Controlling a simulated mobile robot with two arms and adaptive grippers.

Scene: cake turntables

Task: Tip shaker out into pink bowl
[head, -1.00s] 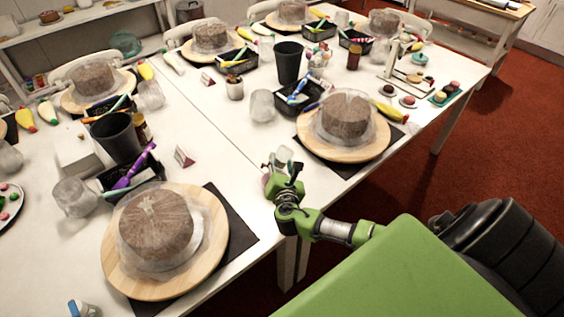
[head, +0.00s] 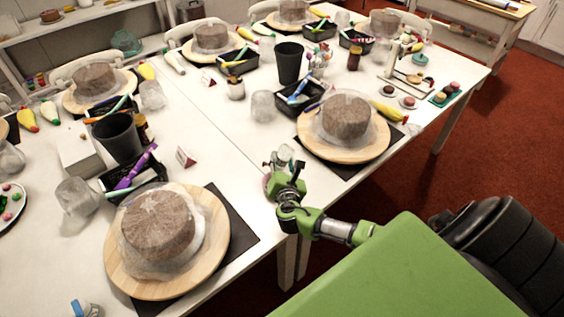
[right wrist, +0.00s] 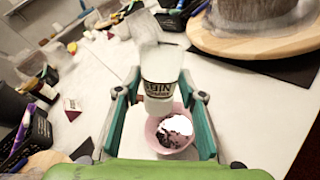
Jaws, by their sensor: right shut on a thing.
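My right gripper (head: 284,170) is at the table's near edge, shut on a pale, see-through shaker (right wrist: 160,82) with dark lettering. In the right wrist view the shaker sits between the two teal fingers, its narrower end toward the pink bowl (right wrist: 170,132). The bowl holds dark bits and a white patch. Whether anything is falling from the shaker cannot be told. In the head view the shaker (head: 285,153) is small, and the gripper mostly hides the bowl. My left gripper is not in view.
A wrapped cake on a wooden turntable (head: 372,152) stands right of my gripper, and another wrapped cake (head: 158,226) stands to the left. A small sign card (head: 185,157), black cups and tool trays stand behind. Some white tabletop around the gripper is clear.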

